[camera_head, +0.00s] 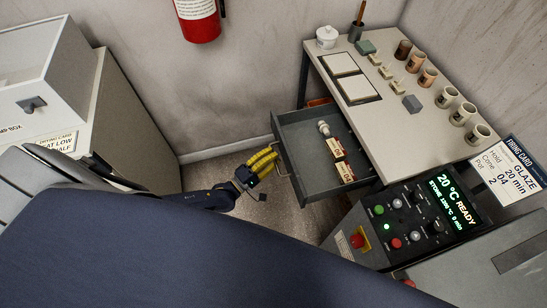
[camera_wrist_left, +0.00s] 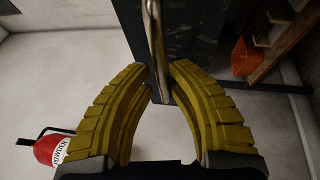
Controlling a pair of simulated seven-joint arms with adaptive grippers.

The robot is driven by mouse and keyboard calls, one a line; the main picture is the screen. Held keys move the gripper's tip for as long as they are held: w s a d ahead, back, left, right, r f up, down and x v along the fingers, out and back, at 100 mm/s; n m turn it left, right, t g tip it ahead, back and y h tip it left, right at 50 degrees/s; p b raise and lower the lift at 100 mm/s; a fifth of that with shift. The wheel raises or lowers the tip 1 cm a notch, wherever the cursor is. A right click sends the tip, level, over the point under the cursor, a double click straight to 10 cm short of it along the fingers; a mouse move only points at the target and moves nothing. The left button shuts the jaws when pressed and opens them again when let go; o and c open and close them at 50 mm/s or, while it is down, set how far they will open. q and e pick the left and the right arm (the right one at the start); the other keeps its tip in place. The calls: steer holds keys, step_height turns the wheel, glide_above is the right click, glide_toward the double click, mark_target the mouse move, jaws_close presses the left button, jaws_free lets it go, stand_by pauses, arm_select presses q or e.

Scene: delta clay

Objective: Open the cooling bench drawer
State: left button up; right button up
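The cooling bench (camera_head: 395,128) stands at the right in the head view. Its grey drawer (camera_head: 308,190) is pulled well out, with its inside showing. The metal drawer handle (camera_head: 279,160) is on the drawer's front and also shows in the left wrist view (camera_wrist_left: 154,45). My left gripper (camera_head: 274,158), with yellow ribbed fingers, is at the handle. In the left wrist view its fingertips (camera_wrist_left: 159,82) close in on both sides of the handle bar. My right gripper is not in view.
Labelled boxes (camera_head: 343,171) and a pale knobbed object lie in the drawer. Several cups, tiles and a lidded jar (camera_head: 327,37) stand on the bench. A control panel (camera_head: 410,222) is near the drawer's right end. Floor (camera_head: 215,170) left of the drawer is clear.

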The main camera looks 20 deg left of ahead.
arm_select(q)
steer(key=shift+o, duration=1.4)
steer(key=shift+s+d+f, duration=0.1)
steer(key=shift+s+d, duration=0.05)
steer(key=shift+s, duration=0.15)
steer(key=v, duration=1.1)
steer(key=shift+s+a, duration=0.25)
steer(key=shift+s, duration=0.05)
steer(key=shift+f, duration=0.1)
